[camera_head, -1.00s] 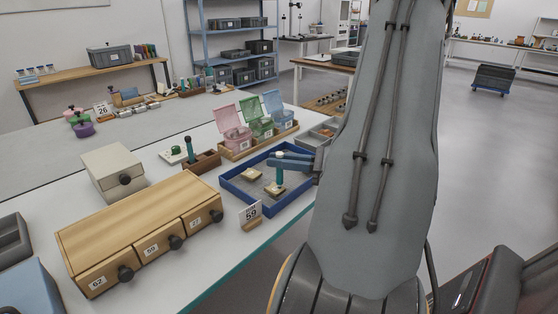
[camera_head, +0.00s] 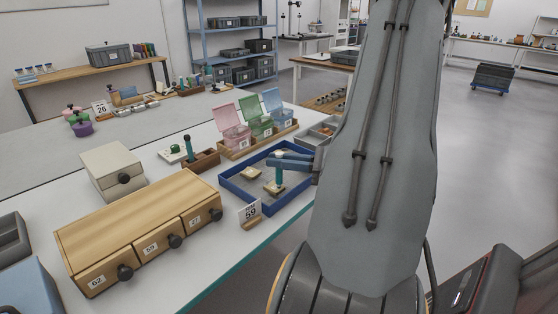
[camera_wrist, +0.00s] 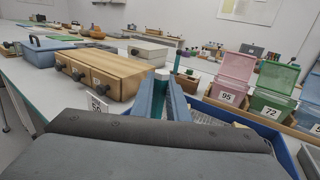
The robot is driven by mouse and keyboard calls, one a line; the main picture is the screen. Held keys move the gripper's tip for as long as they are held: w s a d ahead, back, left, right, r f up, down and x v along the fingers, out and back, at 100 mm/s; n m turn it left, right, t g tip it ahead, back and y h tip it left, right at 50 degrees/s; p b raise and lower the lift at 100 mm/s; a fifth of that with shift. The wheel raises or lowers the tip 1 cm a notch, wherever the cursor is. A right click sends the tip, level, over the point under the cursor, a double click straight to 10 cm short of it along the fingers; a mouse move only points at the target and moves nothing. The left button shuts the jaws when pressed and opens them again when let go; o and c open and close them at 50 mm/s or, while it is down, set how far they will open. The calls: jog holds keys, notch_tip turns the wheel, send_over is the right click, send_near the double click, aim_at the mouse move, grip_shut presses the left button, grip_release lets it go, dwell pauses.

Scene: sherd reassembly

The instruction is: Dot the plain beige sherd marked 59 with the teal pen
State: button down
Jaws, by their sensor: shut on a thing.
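My gripper (camera_head: 278,158) is shut on the teal pen (camera_head: 279,176), held upright over the blue tray (camera_head: 233,191). Two beige sherds lie in this tray. The pen's lower end is at the nearer sherd (camera_head: 270,189); I cannot tell whether it touches. The other sherd (camera_head: 251,173) lies farther back and left. A card marked 59 (camera_head: 250,213) stands at the tray's front edge. No marking on either sherd is readable. In the wrist view my gripper's fingers (camera_wrist: 166,98) point forward, and my wrist hides the sherds.
A wooden drawer unit (camera_head: 130,215) and a pale box (camera_head: 112,170) stand left. Open pink, green and blue bins (camera_head: 237,137) stand farther back. Bare table lies between drawers and tray.

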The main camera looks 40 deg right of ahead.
jog(key=shift+f, duration=0.4)
dwell(0.3)
dwell(0.4)
jog(key=shift+r+p, duration=2.9)
jog(key=shift+r, duration=0.6)
